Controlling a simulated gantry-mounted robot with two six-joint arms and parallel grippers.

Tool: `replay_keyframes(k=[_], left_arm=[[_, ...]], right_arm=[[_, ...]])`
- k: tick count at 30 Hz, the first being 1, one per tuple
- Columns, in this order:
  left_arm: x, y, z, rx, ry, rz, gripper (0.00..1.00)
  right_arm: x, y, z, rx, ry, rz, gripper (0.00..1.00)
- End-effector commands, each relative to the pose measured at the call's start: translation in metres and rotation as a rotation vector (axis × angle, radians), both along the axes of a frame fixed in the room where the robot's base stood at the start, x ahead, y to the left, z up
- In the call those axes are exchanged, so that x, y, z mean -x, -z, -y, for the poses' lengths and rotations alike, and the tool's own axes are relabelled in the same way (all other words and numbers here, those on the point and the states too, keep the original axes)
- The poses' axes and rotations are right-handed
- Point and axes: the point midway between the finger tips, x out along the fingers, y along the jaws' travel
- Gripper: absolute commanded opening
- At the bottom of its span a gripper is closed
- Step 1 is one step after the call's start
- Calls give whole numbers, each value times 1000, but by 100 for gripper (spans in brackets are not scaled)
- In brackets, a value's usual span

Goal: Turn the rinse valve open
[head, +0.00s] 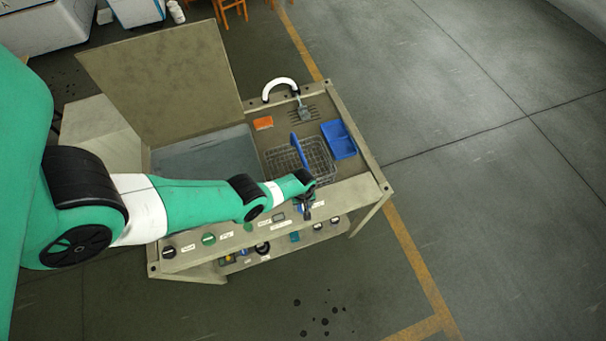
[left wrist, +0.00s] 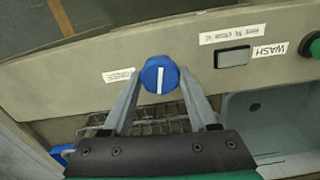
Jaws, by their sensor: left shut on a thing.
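The rinse valve is a round blue knob (left wrist: 160,76) with a white line, on the beige front panel, beside a small white label (left wrist: 118,76) whose text reads upside down. In the left wrist view the white line runs up and down the picture. My left gripper (left wrist: 163,82) is shut on the knob, with one finger on each side of it. In the head view my left gripper (head: 306,211) is at the right part of the station's front panel and largely hides the knob.
The station top holds a wire basket (head: 318,160), a blue tray (head: 339,140), an orange block (head: 263,123) and a white curved spout (head: 280,83). A grey rectangular button (left wrist: 232,57) and a green knob (head: 208,239) are on the same panel. A lid (head: 165,75) stands raised at the left.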

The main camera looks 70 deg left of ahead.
Motion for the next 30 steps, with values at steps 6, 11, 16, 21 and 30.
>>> replay_keyframes(k=[6, 11, 16, 21, 30], left_arm=[[0, 0, 0, -1, -146, 1, 4], [0, 0, 0, -1, -216, 1, 4], [0, 0, 0, -1, -254, 1, 4], [0, 0, 0, 0, -268, 1, 3], [0, 0, 0, 0, -268, 1, 4]], right_arm=[[0, 0, 0, 0, 0, 0, 50], [0, 0, 0, 0, 0, 0, 50], [0, 0, 0, 0, 0, 0, 50], [0, 0, 0, 0, 0, 0, 50], [0, 0, 0, 0, 0, 0, 50]])
